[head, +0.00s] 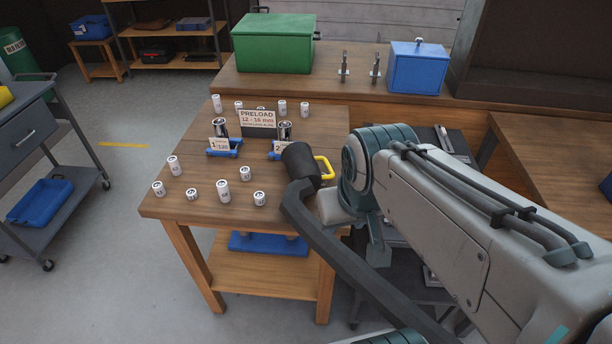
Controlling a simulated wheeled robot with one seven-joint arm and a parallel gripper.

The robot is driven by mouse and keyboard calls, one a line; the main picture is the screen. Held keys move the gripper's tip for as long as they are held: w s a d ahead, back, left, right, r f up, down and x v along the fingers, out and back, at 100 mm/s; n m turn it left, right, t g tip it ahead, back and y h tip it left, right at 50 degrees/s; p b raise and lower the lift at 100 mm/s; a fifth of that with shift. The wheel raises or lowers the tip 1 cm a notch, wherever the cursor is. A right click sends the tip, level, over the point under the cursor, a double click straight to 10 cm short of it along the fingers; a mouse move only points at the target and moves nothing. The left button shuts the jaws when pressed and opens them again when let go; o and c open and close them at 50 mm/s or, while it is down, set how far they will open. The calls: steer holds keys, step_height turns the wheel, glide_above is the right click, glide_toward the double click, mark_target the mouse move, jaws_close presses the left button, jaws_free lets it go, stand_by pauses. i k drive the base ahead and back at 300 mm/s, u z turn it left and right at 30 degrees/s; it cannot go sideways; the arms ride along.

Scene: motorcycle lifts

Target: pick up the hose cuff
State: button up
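A dark cylinder, which looks like the hose cuff (299,163), shows over the front right part of the wooden table, with a yellow handle (325,167) at its right. A dark hose (345,262) bends from its lower end and runs down to the right past the table's front edge. My arm reaches in from the right. Its pale end part, toward my gripper (332,205), is right beside the hose and handle. The fingers are hidden or not distinguishable. I cannot tell whether they touch the cuff, or whether the cuff rests on the table or is held.
The wooden table (200,208) carries several small white cans, two blue stands and a preload sign (258,120). A green box (273,43) and a blue box (418,66) stand on the bench behind. A grey cart (50,140) is at left; floor between is clear.

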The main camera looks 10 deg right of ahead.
mark_target(300, 162)
steer(key=u, duration=1.65)
steer(key=i, duration=1.3)
steer(key=z, duration=2.85)
